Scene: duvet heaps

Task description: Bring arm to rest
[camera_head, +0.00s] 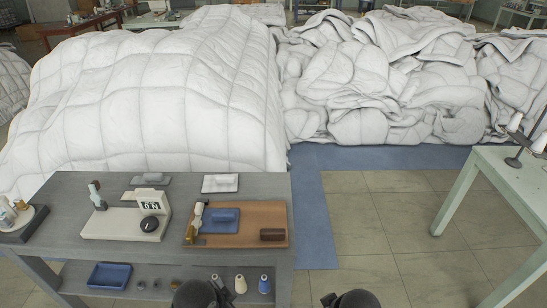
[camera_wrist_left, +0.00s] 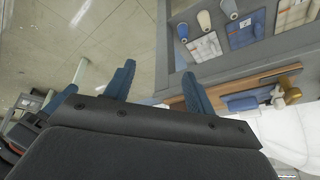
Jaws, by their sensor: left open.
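My left gripper (camera_wrist_left: 157,82) shows in the left wrist view, with its blue fingers apart and nothing between them. A wooden board's edge and a blue block (camera_wrist_left: 242,103) appear beyond the fingers at the right of that view; the distance to them is hard to judge. In the head view, two dark rounded parts of mine show at the bottom edge, and no jaws can be made out there. My right gripper's fingers are in neither view.
A grey worktable (camera_head: 60,195) at the left carries a brown board (camera_head: 270,217), a white stand (camera_head: 125,222) and small tools, with spools and a blue tray (camera_head: 109,275) below. White duvet heaps (camera_head: 150,90) fill the back. A pale green table (camera_head: 508,170) stands right. Tiled floor between is clear.

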